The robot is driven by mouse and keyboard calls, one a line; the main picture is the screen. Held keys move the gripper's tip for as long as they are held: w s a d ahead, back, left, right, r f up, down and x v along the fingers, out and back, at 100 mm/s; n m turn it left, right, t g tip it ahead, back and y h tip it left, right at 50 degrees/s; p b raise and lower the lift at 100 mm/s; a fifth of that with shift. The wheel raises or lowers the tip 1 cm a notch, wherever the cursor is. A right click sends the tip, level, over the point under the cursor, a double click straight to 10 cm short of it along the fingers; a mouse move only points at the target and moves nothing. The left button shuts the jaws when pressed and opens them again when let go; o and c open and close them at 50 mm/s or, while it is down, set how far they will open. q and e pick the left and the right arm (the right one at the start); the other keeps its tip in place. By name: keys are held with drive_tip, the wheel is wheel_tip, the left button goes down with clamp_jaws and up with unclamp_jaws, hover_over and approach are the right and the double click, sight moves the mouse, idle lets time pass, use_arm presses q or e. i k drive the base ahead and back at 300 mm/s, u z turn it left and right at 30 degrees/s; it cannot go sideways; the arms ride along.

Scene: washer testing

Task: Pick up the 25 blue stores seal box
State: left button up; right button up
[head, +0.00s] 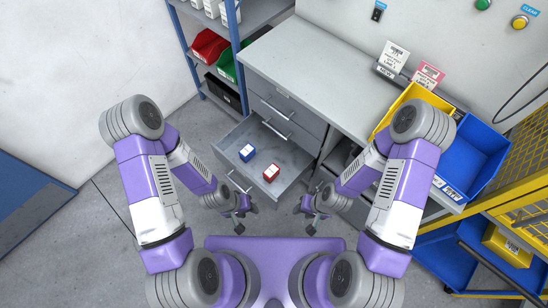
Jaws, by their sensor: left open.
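A small blue box (247,152) with a white label sits in the open drawer (288,152) of the grey cabinet. A similar red box (271,172) lies to its right and nearer to me in the same drawer. Any number on the boxes is too small to read. My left gripper (240,222) is open and empty in front of the drawer, apart from both boxes. My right gripper (312,225) is to the right, also in front of the cabinet and away from the boxes; its finger gap is too small to judge.
The grey worktop (310,75) lies above the drawers. A yellow bin (412,95) and a blue bin (472,155) stand on the right. A blue shelf with a red bin (208,46) and a green bin (228,66) stands at the back left.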

sight(248, 152)
drive_tip(key=z, duration=1.75)
drive_tip(key=k, duration=1.05)
drive_tip(key=u, duration=1.35)
drive_tip(key=i, duration=1.05)
